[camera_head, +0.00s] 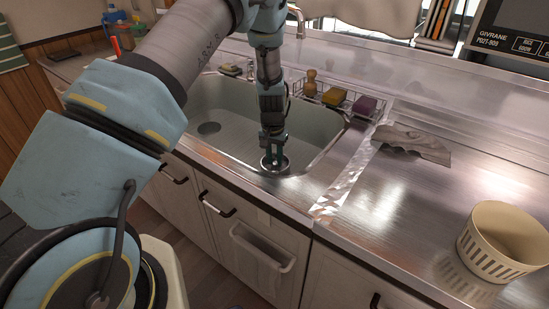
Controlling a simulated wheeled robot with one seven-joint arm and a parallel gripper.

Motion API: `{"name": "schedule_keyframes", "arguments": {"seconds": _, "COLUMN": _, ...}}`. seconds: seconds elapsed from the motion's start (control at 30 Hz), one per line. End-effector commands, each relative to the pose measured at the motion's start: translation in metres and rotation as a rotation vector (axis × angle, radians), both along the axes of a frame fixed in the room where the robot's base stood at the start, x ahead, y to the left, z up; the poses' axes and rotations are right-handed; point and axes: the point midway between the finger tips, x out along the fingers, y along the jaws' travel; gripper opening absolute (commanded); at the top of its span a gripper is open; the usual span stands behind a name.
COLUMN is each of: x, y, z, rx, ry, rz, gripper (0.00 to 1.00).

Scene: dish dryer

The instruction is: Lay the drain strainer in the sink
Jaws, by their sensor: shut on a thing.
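My gripper (273,152) points straight down over the near right part of the sink (235,92). It is shut on the drain strainer (283,163), a small round metal disc with a dark middle. The strainer is inside the sink's outline, close to the near right wall. I cannot tell whether it touches the sink floor. The fingertips partly cover the strainer.
A wire rack (320,96) with sponges and a brush stands behind the sink's right side. A grey cloth (415,143) and a cream slotted bin (497,243) are on the right counter. The counter between the bin and the sink is mostly clear.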

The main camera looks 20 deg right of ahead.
Motion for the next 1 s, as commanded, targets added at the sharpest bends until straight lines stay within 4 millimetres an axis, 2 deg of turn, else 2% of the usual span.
{"name": "schedule_keyframes", "arguments": {"seconds": 0.23, "x": 0.000, "y": 0.000, "z": -0.004, "rx": 0.000, "ry": 0.000, "rz": 0.001, "gripper": 0.00}}
{"name": "schedule_keyframes", "arguments": {"seconds": 0.27, "x": 0.000, "y": 0.000, "z": -0.003, "rx": 0.000, "ry": 0.000, "rz": 0.001, "gripper": 0.31}}
{"name": "schedule_keyframes", "arguments": {"seconds": 0.5, "x": 0.000, "y": 0.000, "z": -0.002, "rx": 0.001, "ry": 0.001, "rz": 0.001, "gripper": 0.58}}
{"name": "schedule_keyframes", "arguments": {"seconds": 0.77, "x": 0.000, "y": 0.000, "z": -0.001, "rx": 0.000, "ry": 0.000, "rz": 0.001, "gripper": 0.58}}
{"name": "schedule_keyframes", "arguments": {"seconds": 0.87, "x": 0.000, "y": 0.000, "z": 0.005, "rx": -0.001, "ry": -0.001, "rz": 0.000, "gripper": 0.58}}
{"name": "schedule_keyframes", "arguments": {"seconds": 1.0, "x": -0.001, "y": 0.001, "z": 0.025, "rx": -0.001, "ry": -0.003, "rz": 0.000, "gripper": 0.58}}
